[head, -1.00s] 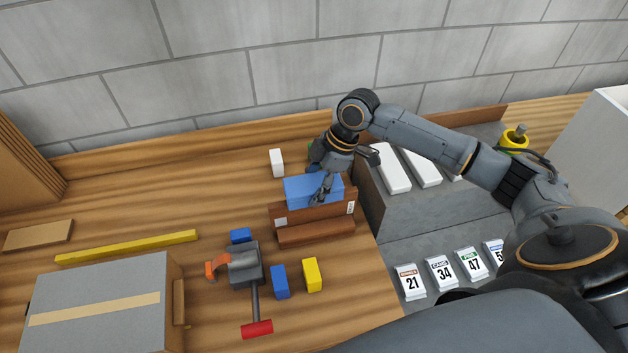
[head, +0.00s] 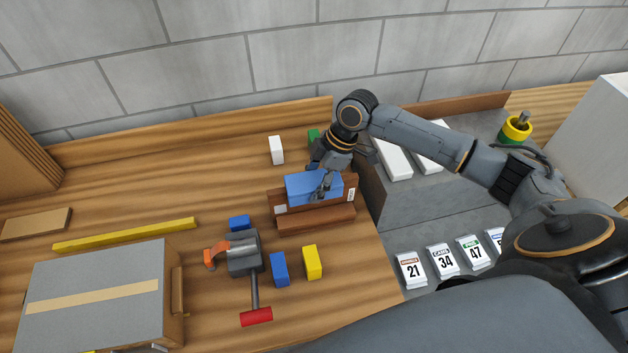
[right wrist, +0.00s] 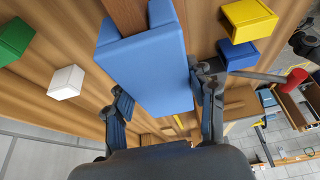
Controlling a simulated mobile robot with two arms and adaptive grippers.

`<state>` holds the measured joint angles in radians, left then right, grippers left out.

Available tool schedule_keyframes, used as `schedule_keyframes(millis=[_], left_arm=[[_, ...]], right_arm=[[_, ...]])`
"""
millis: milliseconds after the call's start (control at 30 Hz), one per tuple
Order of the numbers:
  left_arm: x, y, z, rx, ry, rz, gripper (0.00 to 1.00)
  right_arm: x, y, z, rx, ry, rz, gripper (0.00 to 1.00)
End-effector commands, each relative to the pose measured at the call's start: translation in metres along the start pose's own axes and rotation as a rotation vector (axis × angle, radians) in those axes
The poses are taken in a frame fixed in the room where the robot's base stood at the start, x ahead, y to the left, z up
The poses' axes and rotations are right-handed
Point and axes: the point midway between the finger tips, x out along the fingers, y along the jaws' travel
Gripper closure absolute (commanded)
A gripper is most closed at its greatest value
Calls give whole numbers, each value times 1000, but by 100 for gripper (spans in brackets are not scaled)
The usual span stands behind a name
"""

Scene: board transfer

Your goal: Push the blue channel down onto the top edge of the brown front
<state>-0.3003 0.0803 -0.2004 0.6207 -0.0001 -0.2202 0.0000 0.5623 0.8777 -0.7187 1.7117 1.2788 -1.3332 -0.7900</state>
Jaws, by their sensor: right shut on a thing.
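The blue channel (head: 313,187) is over the top edge of the brown front (head: 353,195), which stands upright near the bench's right end. My right gripper (head: 321,180) is shut on the channel, with fingers on its two long sides. In the right wrist view, the channel (right wrist: 150,70) fills the space between the fingers, and the brown front (right wrist: 127,14) shows between its two side walls at the far end. Whether the channel touches the front's top edge all along is hidden. My left gripper is not in view.
A brown block (head: 316,222) lies before the front. White (head: 276,150) and green (head: 313,136) blocks stand behind. A grey tray (head: 395,215) with numbered cards is at right.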

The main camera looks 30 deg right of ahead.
Motion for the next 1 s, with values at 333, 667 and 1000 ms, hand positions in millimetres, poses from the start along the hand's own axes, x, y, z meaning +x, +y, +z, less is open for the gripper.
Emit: schedule_keyframes(millis=[333,667,1000], left_arm=[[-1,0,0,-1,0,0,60],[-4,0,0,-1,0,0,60],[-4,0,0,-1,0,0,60]], right_arm=[[0,0,0,0,0,0,66],[3,0,1,1,0,-1,66],[4,0,1,0,0,0,26]])
